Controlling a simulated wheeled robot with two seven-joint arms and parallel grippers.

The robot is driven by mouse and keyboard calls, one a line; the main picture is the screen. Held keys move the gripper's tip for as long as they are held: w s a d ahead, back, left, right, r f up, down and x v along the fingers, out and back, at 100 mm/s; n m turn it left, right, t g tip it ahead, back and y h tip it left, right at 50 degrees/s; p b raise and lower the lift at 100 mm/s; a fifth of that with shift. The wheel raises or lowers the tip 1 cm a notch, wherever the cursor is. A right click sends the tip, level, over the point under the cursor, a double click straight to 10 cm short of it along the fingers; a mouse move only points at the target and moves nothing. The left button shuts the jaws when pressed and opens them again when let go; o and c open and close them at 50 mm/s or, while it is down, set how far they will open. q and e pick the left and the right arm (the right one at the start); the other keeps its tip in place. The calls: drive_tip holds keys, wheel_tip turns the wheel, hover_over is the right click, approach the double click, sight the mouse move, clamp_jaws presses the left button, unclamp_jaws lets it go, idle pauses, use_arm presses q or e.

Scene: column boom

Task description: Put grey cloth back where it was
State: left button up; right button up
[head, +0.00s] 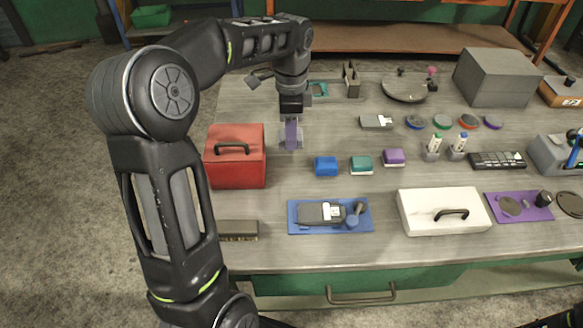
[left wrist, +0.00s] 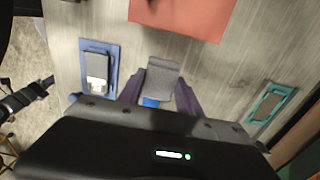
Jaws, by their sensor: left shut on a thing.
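My left gripper (head: 291,146) is over the table just right of the red toolbox (head: 235,165), pointing down. In the left wrist view its two purple fingers (left wrist: 160,88) are shut on the grey cloth (left wrist: 163,72), which sticks out between them as a flat grey piece. A small blue patch shows beside the cloth there, and I cannot tell what it is. In the head view the cloth is mostly hidden by the fingers.
A blue mat (head: 295,222) with a device, a white box (head: 430,225) and blue, teal and purple blocks (head: 325,166) stand to the right. A teal tray (head: 319,88) lies behind the gripper. Bare table shows between the toolbox and the blue block.

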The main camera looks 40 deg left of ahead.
use_arm(q)
drive_tip(key=shift+a+f, duration=0.1)
hover_over(290, 171)
drive_tip(key=shift+f+p, duration=0.35)
drive_tip(key=shift+f, duration=2.7)
drive_tip(key=shift+f+p, duration=0.3)
drive_tip(key=shift+f, duration=1.6)
drive_tip(key=shift+f, duration=0.1)
drive_tip(key=o, duration=1.2)
